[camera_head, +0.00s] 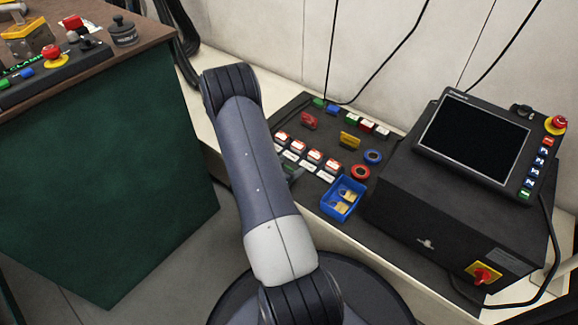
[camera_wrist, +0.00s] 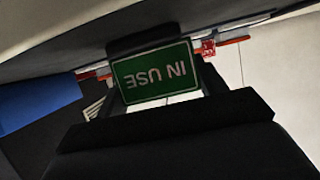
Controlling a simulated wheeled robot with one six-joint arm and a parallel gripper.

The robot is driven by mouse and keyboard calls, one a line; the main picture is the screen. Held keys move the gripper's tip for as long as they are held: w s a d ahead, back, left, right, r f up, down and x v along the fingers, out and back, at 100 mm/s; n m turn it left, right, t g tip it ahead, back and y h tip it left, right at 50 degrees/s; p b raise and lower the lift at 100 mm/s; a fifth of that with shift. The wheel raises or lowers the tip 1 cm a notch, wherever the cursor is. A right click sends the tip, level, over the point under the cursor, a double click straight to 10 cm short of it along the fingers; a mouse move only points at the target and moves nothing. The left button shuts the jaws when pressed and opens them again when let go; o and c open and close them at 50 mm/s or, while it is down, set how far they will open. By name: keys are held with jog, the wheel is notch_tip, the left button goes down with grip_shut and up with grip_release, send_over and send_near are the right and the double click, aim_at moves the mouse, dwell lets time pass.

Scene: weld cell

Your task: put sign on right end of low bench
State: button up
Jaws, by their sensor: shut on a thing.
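A green sign (camera_wrist: 155,77) with white letters "IN USE" shows upside down in the wrist view. My gripper (camera_wrist: 152,68) is shut on it, with dark fingers at its sides. In the head view my own arm covers most of the gripper, and I cannot make out the sign there. The low bench (camera_head: 208,122) is cream-coloured and runs along the wall from upper left to lower right. My arm reaches over its left part. A black box (camera_head: 420,215) with a tilted screen (camera_head: 474,138) takes up much of its right part.
A black mat (camera_head: 318,126) on the bench holds rows of small coloured blocks and tags, rings and a blue tray (camera_head: 343,198). A cable (camera_head: 551,225) hangs at the right. A green cabinet (camera_head: 100,180) with a brown top stands at left.

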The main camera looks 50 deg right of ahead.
jog(key=o, duration=1)
jog(key=shift+f, duration=0.1)
jog(key=shift+r, duration=0.25)
jog(key=w+p+v, duration=0.1)
jog(key=p+v, duration=0.3)
jog(key=v, duration=0.7)
jog(key=shift+s+a+r, duration=0.15)
jog(key=shift+s+a, duration=0.25)
jog(key=shift+s, duration=0.1)
